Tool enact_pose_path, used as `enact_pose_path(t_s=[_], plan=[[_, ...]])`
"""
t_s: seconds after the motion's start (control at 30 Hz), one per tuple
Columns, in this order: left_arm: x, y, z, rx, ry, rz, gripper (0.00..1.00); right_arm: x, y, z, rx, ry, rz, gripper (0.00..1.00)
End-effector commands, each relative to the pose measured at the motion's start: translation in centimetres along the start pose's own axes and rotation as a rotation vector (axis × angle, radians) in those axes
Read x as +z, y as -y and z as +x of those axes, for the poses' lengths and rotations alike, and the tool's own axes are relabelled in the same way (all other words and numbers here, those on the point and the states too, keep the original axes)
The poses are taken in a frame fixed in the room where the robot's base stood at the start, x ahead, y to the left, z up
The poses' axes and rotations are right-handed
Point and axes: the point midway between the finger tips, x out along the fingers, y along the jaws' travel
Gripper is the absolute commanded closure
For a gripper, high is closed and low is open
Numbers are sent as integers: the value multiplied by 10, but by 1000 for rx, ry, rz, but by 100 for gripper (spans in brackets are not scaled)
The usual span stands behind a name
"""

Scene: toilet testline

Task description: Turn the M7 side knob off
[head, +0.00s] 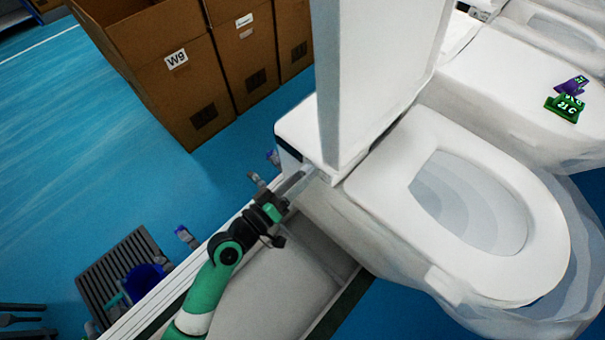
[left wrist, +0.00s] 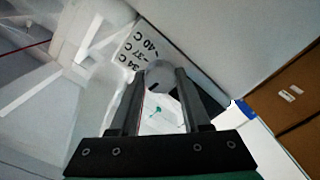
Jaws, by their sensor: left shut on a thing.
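The near white toilet (head: 440,130) has its lid (head: 370,70) raised. Its side knob (left wrist: 160,75) is a pale round piece with a small dark mark in the left wrist view, beside a panel (left wrist: 140,45) printed with temperature marks. My left gripper (head: 304,175) reaches the side of the toilet below the raised lid. Its two fingers stand on either side of the knob and are shut on it, as the left wrist view (left wrist: 162,88) shows. The knob is hidden in the head view. My right gripper is not in view.
Cardboard boxes (head: 185,75) stand behind and left. Another toilet seat (head: 500,75) at the right carries green and purple tags (head: 567,104). A grey grate (head: 120,270) and a blue container (head: 143,281) are at lower left. The blue floor at left is open.

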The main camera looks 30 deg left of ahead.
Motion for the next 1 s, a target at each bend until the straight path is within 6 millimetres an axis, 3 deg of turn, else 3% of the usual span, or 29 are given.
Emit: enact_pose_path(t_s=[0.33,0.37,0.53,1.0], plan=[[0,0,0,0,0,-7,100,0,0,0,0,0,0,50],[0,0,0,0,0,-7,51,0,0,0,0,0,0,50],[0,0,0,0,0,-5,23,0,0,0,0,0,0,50],[0,1,-5,-1,-1,-4,23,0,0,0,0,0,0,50]])
